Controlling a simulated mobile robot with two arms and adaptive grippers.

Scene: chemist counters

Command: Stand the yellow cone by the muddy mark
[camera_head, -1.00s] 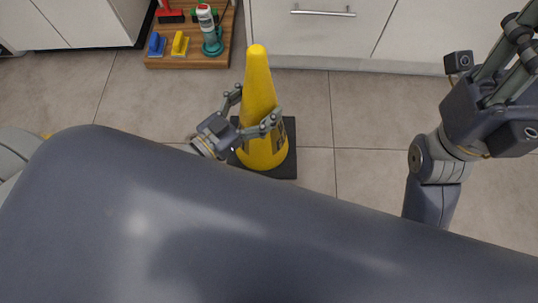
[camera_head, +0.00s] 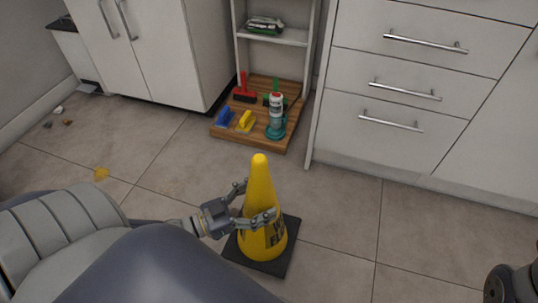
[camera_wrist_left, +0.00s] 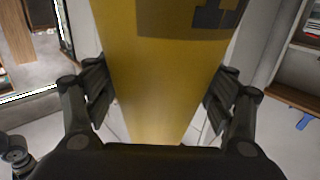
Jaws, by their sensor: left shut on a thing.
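The yellow cone (camera_head: 260,190) has a square black base (camera_head: 283,262) and dark lettering on its side. It looks upright. My left gripper (camera_head: 258,212) is shut on the cone's body, a finger on each side. In the left wrist view the cone (camera_wrist_left: 165,80) fills the space between the fingers. I cannot tell whether the base touches the floor. I cannot tell which is the muddy mark.
A wooden board (camera_head: 253,139) with brushes and a bottle (camera_head: 276,115) lies below an open shelf (camera_head: 272,37). White drawers (camera_head: 410,90) stand at right, a white cabinet (camera_head: 160,50) at left. Open tiled floor lies left of the cone.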

